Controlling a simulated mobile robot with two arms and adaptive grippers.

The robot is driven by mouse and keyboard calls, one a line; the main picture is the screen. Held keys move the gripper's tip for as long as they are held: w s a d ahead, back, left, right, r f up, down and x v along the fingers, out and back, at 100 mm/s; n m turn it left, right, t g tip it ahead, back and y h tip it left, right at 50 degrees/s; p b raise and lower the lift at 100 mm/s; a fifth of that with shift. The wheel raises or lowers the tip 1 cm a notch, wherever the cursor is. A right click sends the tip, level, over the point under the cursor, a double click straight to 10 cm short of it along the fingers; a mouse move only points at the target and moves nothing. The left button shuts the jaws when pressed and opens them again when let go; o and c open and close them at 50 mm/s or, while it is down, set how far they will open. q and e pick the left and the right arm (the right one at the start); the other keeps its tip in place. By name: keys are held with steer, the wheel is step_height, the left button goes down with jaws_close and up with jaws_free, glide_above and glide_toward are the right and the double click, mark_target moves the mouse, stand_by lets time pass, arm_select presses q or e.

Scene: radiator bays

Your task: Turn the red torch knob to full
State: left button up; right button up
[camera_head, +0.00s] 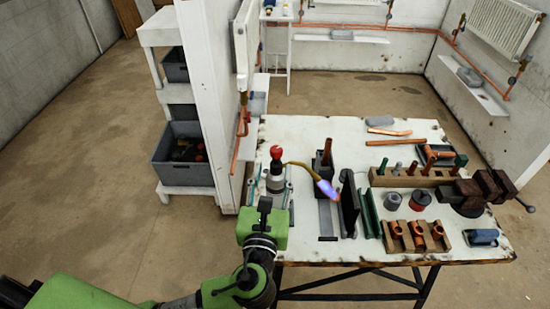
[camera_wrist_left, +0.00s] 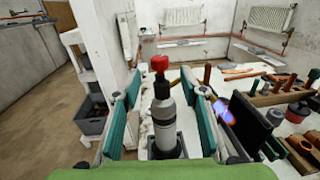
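The red torch knob (camera_head: 276,151) tops a torch with a grey cylinder (camera_head: 275,182) standing upright at the bench's left side. A brass tube (camera_head: 299,165) runs right from it to a blue-violet flame (camera_head: 325,187). In the left wrist view the knob (camera_wrist_left: 159,63) is near the centre, above the grey cylinder (camera_wrist_left: 163,118). My left gripper (camera_head: 272,186) is open, with its teal pads on either side of the torch. In the left wrist view the gripper (camera_wrist_left: 161,78) shows gaps between the pads and the cylinder. My right gripper is out of view.
The white workbench (camera_head: 385,127) holds a dark upright plate (camera_head: 349,203) near the flame, copper fittings in a wooden block (camera_head: 397,236), and a vise (camera_head: 487,188). A white wall end (camera_head: 207,90) and a shelf with a grey bin (camera_head: 184,172) stand left.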

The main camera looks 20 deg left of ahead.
arm_select(q)
steer(key=s, duration=0.3)
steer(key=shift+s+d, duration=0.3)
steer(key=shift+d, duration=0.05)
